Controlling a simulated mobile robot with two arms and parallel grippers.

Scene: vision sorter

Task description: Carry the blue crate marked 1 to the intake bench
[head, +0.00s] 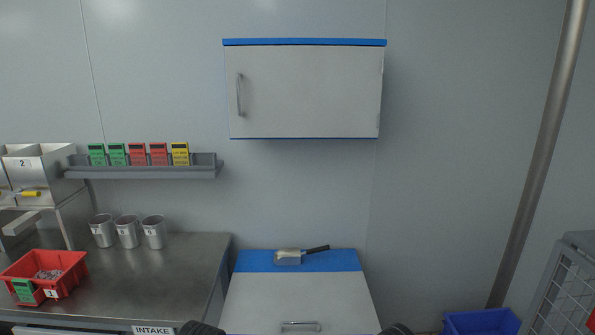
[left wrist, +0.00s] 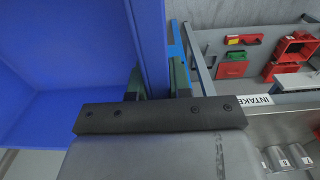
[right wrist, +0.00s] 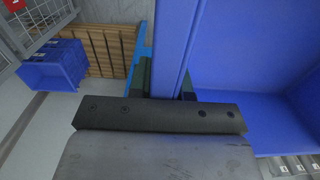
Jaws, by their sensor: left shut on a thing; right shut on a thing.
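A large blue crate (left wrist: 65,60) fills much of the left wrist view, and it also fills the right of the right wrist view (right wrist: 255,70). Its number is not visible. My left gripper (left wrist: 160,85) is shut on one wall of it, and my right gripper (right wrist: 166,82) is shut on the opposite side. The part of its inside that shows looks bare. In the head view the crate is out of frame below. The intake bench (head: 190,265) stands at the left with an INTAKE label (head: 152,330) on its front edge.
On the bench are a red bin marked 1 (head: 70,270), several metal cups (head: 127,232) and a steel dispenser marked 2 (head: 45,165). A low blue-topped cabinet (head: 300,295) stands right of the bench. Another blue crate (head: 482,322) and a wire cage (head: 568,290) are at the right.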

